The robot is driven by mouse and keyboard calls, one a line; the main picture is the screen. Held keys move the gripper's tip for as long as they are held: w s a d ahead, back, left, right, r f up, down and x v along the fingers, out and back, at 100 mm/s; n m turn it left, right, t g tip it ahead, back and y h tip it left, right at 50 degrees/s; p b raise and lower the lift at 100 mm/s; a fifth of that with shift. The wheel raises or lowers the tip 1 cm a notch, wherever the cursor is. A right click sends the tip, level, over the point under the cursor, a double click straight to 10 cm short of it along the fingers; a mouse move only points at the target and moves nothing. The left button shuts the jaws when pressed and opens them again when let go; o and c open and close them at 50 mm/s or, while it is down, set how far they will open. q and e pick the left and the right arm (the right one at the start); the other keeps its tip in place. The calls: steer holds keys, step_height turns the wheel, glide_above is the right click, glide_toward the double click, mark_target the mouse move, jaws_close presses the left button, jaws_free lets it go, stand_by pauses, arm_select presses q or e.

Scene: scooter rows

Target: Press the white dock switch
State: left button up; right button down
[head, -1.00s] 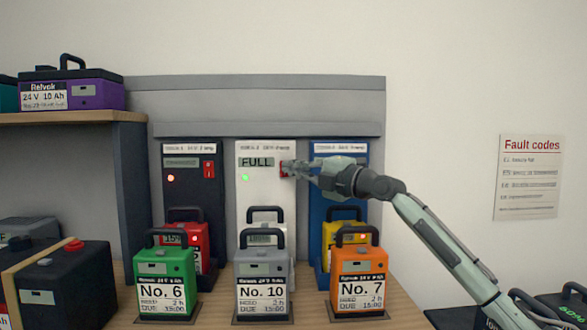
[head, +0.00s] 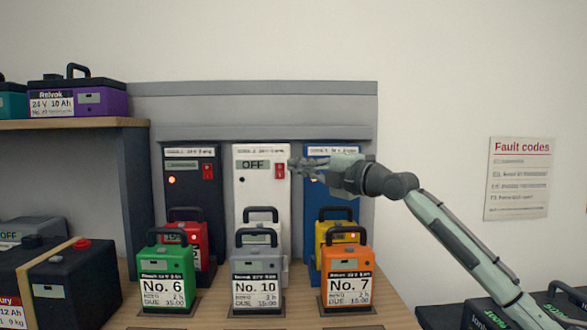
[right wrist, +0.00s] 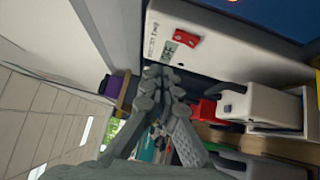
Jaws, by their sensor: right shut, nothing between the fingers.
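The white dock (head: 250,200) stands in the middle of the dock row. The red rocker switch (head: 280,171) sits right of the display; in the right wrist view the same switch (right wrist: 187,38) shows uncovered. My right gripper (head: 295,164) is shut and empty, just right of the switch in the head view and seemingly a little apart from it. In the right wrist view its closed fingers (right wrist: 158,74) point toward the white dock's face. My left gripper is not in view.
A dark dock (head: 190,190) with its own red switch is on the left and a blue dock (head: 318,200) on the right. Green (head: 165,262), grey (head: 257,268) and orange (head: 347,262) batteries stand in front. A shelf (head: 75,123) is at left.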

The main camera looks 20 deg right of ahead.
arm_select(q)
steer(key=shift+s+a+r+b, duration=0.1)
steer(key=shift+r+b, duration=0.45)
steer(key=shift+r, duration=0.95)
arm_select(e)
steer(key=v, duration=0.6)
steer(key=shift+d+r, duration=0.15)
steer(key=shift+d, duration=0.05)
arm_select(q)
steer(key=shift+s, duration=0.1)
arm_select(e)
steer(key=shift+s, duration=0.15)
